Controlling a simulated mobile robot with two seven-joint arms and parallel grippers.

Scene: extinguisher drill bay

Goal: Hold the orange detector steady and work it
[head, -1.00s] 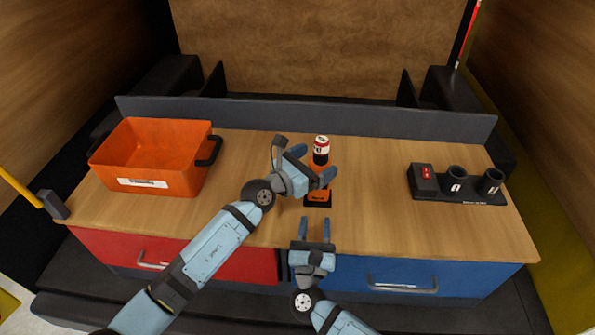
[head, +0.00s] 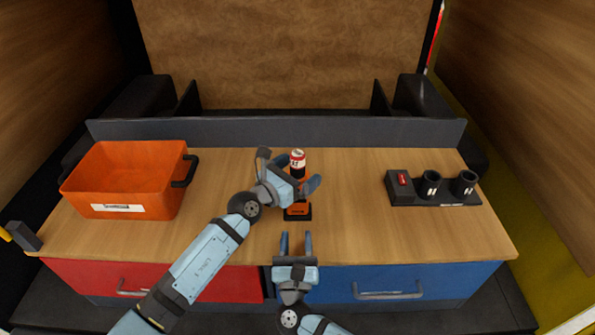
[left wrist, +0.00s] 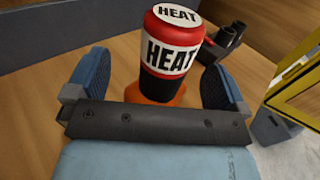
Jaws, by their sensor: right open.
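The orange detector (head: 298,209) stands upright on the wooden bench top on a dark base, with a red, white and black cap marked HEAT. My left gripper (head: 297,184) is at the detector's upper body, one finger on each side. In the left wrist view, the detector (left wrist: 172,55) shows between the spread fingers of my left gripper (left wrist: 158,85), with a visible gap on the left. The lower body is mostly hidden by the gripper. My right gripper (head: 296,238) is open and empty at the bench's front edge, just in front of the detector.
An orange bin (head: 122,180) with black handles stands at the left. A black holder (head: 402,188) with a red switch and two cups (head: 431,183) sits at the right. A low grey ledge (head: 280,131) runs along the back. Bench top between detector and holder is clear.

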